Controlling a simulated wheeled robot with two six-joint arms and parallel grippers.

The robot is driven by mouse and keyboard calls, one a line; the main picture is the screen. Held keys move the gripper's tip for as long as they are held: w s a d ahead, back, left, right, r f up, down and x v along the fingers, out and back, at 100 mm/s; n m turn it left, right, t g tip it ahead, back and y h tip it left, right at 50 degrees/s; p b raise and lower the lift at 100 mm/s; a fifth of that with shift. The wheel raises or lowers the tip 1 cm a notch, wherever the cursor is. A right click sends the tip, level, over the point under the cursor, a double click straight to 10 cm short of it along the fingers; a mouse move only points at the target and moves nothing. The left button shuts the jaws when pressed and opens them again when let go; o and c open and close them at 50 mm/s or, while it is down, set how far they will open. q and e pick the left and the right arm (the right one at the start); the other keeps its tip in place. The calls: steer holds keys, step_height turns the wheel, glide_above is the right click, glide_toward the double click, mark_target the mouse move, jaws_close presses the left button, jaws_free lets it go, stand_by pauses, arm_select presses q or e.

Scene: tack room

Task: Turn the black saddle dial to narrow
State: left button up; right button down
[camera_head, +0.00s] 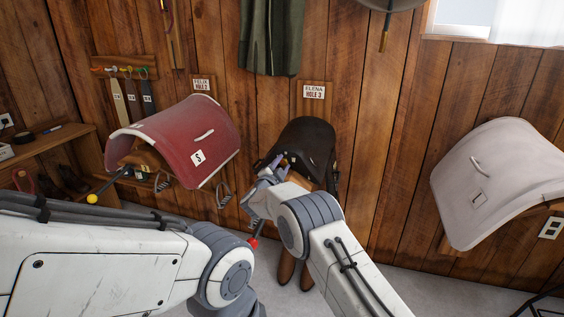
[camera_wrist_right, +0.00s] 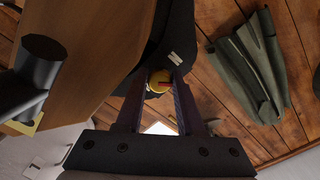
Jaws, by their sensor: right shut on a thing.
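The black saddle (camera_head: 303,142) hangs on the wooden wall below the ELENA HOLE 3 sign (camera_head: 314,91). In the right wrist view the saddle's dark side (camera_wrist_right: 177,35) is close up, with a small pale label on it. The dial (camera_wrist_right: 159,80) is yellow with a red mark and sits between the fingertips of my right gripper (camera_wrist_right: 160,88), which is shut on it. In the head view my right gripper (camera_head: 278,169) reaches the saddle's front edge and covers the dial. The dial's setting cannot be read. My left gripper is not clearly seen.
A red saddle (camera_head: 180,135) with an S tag is on the left, under the FELIX sign (camera_head: 202,84). A white saddle (camera_head: 495,180) is on the right. A green garment (camera_head: 272,38) hangs above. Brown boots (camera_head: 286,272) stand below the black saddle. A wooden shelf (camera_head: 45,143) is at far left.

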steer(key=shift+f+n+p, duration=0.15)
steer(key=shift+n+p, duration=0.5)
steer(key=shift+n, duration=1.45)
steer(key=c, duration=0.6)
jaws_free()
steer(key=shift+o, duration=0.2)
steer(key=v, duration=1)
steer(key=shift+s, duration=0.3)
